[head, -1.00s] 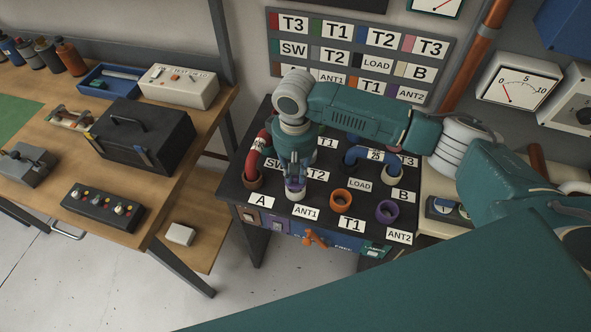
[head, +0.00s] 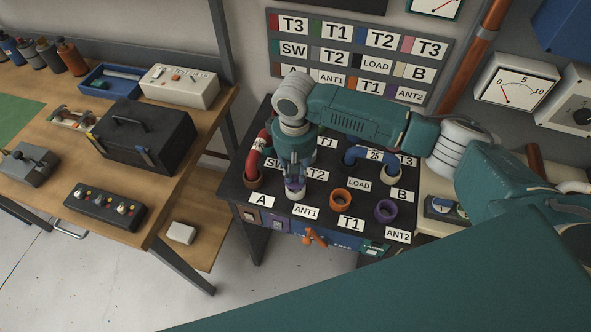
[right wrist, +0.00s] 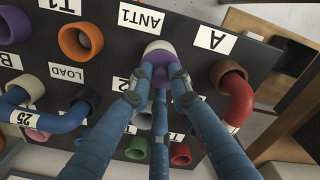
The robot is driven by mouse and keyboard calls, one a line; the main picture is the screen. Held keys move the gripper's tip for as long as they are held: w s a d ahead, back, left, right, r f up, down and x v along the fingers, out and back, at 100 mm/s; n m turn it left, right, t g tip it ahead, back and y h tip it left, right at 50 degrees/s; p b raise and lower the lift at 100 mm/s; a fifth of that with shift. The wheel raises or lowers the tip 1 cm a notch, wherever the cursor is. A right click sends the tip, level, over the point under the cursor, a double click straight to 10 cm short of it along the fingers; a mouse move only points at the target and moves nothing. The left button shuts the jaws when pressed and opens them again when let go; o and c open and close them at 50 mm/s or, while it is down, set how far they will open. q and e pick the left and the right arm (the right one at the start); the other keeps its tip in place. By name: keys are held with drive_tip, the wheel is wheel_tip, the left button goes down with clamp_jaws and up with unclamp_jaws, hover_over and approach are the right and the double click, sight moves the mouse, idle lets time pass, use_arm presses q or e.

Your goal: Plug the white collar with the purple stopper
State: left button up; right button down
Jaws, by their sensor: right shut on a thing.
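The white collar (head: 297,193) stands on the black panel beside the ANT1 label. It also shows at the top of the right wrist view (right wrist: 158,46). My right gripper (head: 294,184) points down over this collar, its fingers shut on the purple stopper (right wrist: 159,57). The stopper is at the collar's mouth and hides part of it. How deep it sits in the collar I cannot tell. My left gripper is in neither view.
Beside it are an orange collar (head: 341,201), a purple collar (head: 386,211), a red bent pipe (head: 255,162) and a blue bent pipe (head: 372,156). A workbench (head: 160,209) with a black toolbox (head: 140,140) stands left. Gauges hang on the wall.

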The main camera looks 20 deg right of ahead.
drive_tip(key=shift+f+b, duration=0.5)
drive_tip(key=shift+f, duration=0.85)
drive_tip(key=c, duration=1.5)
unclamp_jaws()
drive_tip(key=shift+c, duration=0.2)
wheel_tip(320, 180, up, 12)
